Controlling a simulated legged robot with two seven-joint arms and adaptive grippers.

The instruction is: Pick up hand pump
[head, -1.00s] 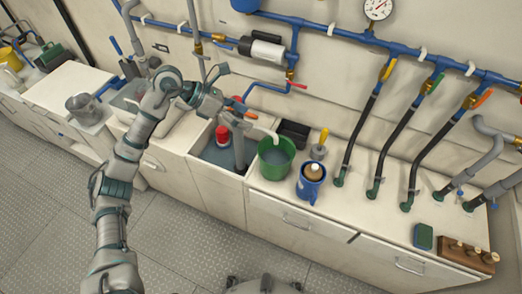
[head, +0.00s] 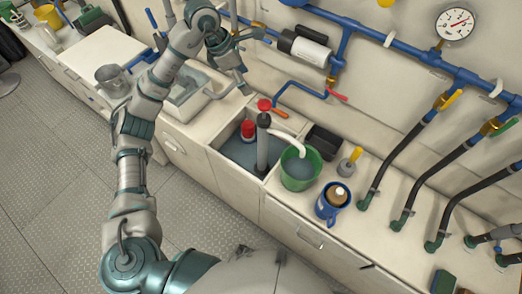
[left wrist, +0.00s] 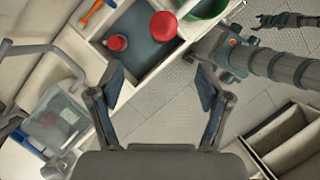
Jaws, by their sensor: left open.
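The hand pump (head: 263,145) stands upright in the sink basin, with a grey barrel, a red top and a white spout. The spout reaches over the green bucket (head: 300,170). In the left wrist view the pump's red top (left wrist: 164,25) shows beyond the fingers, near the top edge. My left gripper (head: 250,62) is open and empty, above the counter, up and left of the pump in the head view. Its spread fingers show in the left wrist view (left wrist: 158,88).
A red-topped container (head: 248,130) stands in the basin beside the pump. A blue mug (head: 327,208), a black bin (head: 323,141) and a yellow-handled tool (head: 350,162) are to the right. Blue pipes (head: 345,45) and hoses line the wall. A clear tub (head: 185,95) sits left.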

